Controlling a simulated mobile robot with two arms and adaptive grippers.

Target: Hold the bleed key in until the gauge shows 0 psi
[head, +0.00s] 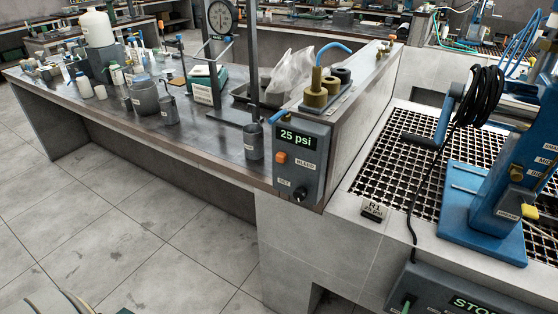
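A dark grey control box stands at the front corner of the bench. Its green-lit digital gauge (297,139) reads 25 psi. Nothing touches the key. A dark knob (300,193) sits lower on the same face, by a small label that I read as "WET". Neither of my grippers can be made out in the head view.
A blue machine (490,205) with a crank and black cable stands on the grating at right. The tiled floor (110,220) in front is mostly clear.

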